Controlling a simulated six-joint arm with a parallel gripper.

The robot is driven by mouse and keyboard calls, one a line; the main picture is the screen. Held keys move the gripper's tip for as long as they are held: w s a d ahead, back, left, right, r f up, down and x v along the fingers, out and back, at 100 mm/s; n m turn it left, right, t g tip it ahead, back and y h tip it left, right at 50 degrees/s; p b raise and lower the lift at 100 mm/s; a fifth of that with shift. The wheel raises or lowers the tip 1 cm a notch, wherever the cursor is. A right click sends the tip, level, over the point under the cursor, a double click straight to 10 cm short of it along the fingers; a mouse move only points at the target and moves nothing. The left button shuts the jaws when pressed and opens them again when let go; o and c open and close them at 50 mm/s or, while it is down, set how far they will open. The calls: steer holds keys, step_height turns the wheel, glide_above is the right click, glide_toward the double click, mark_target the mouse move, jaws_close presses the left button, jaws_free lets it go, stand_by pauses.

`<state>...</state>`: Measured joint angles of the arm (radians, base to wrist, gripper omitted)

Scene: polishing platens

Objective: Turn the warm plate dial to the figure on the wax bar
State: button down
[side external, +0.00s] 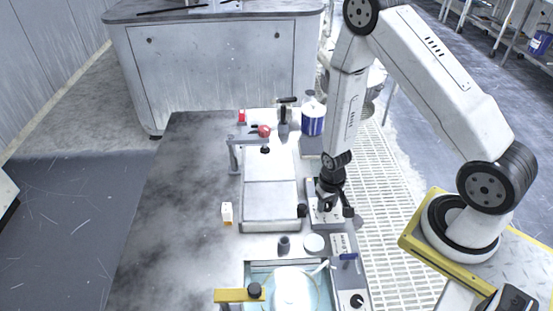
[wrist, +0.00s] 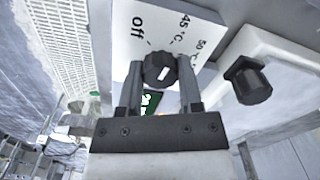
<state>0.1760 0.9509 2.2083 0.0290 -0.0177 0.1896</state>
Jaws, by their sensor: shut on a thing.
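The warm plate dial (wrist: 160,70) is a black knob with a short white mark, on a white panel (wrist: 128,20) printed Off, 45 °C and 50 °C. The mark slants up and slightly right; I cannot tell exactly which figure it meets. My gripper (wrist: 161,88) is shut on the dial, one finger on each side. In the side view my gripper (side external: 332,206) points down at the white control panel (side external: 318,222). A green label (wrist: 150,103) shows partly between the fingers. I cannot identify the wax bar for certain; no figure on it is readable.
A second black knob (wrist: 248,80) sits on a white housing right of the dial. On the bench are a small white and yellow block (side external: 227,213), a grey plate (side external: 270,206), a dark cup (side external: 284,243) and a water basin (side external: 322,290). The bench's left side is clear.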

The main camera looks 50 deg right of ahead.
mark_target(327, 204)
steer(key=shift+m, duration=0.6)
steer(key=shift+c, duration=1.3)
jaws_free()
steer(key=shift+r, duration=0.15)
steer(key=shift+r, duration=3.8)
